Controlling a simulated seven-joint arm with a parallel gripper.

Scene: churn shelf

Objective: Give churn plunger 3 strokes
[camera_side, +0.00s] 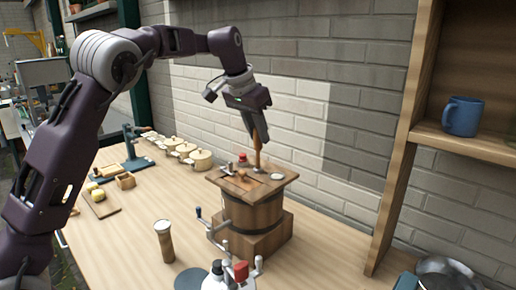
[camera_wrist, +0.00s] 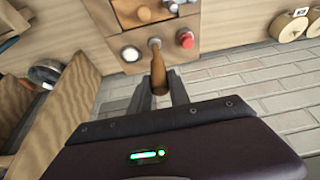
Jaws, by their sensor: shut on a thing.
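The wooden churn (camera_side: 255,213) stands on the table with a square wooden lid (camera_side: 281,179) on top. The churn plunger (camera_side: 257,150) is a brown wooden handle rising upright from the lid. My gripper (camera_side: 255,138) is above the lid and shut on the plunger's upper part. In the wrist view the plunger (camera_wrist: 158,66) sits between my fingers (camera_wrist: 159,92), and its lower end meets a small grey collar (camera_wrist: 154,44) on the lid. How deep the plunger reaches inside the churn is hidden.
A blue mug (camera_side: 463,116) stands on the wooden shelf (camera_side: 470,143) at right. A wooden-handled cylinder (camera_side: 164,241) and a device with a red knob (camera_side: 241,270) stand in front. Several round wooden pieces (camera_side: 201,160) line the wall.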

